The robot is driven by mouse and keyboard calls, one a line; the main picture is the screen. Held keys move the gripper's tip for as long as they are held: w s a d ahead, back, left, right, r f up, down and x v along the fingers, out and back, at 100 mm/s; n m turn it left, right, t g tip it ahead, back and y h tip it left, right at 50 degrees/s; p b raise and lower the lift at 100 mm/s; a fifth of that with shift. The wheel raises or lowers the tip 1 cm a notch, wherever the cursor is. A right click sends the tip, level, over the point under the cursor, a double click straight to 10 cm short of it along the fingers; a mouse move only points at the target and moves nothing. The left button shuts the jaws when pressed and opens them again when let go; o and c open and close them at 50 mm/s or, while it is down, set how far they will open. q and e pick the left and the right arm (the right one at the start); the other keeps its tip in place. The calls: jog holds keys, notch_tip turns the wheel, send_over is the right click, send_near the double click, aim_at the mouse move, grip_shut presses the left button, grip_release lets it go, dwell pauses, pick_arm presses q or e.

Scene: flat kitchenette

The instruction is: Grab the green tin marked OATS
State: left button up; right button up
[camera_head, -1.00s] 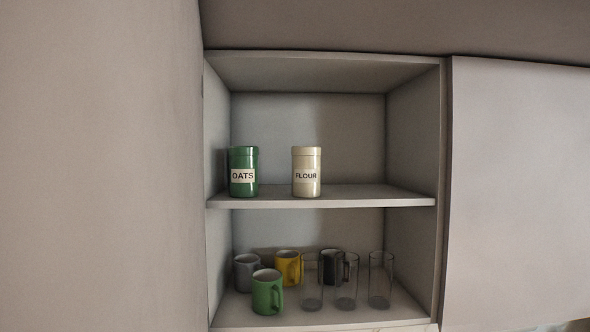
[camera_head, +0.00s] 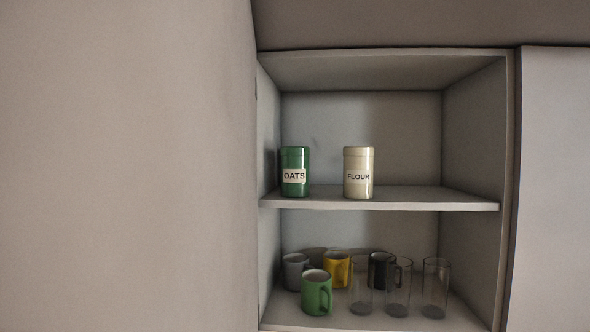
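The green tin marked OATS (camera_head: 295,172) stands upright on the upper shelf (camera_head: 420,198) of an open cabinet, close to its left wall. A cream tin marked FLOUR (camera_head: 358,173) stands upright to its right, with a gap between them. Neither of my grippers is in the head view.
On the lower shelf stand a green mug (camera_head: 316,293), a yellow mug (camera_head: 336,269), a grey mug (camera_head: 294,271), a black mug (camera_head: 381,270) and several clear glasses (camera_head: 435,288). A pale panel (camera_head: 130,170) fills the left side. The upper shelf is free right of FLOUR.

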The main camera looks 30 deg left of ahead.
dwell(0.4)
pick_arm(q)
jog(key=o, duration=1.1)
jog(key=shift+d, duration=0.15)
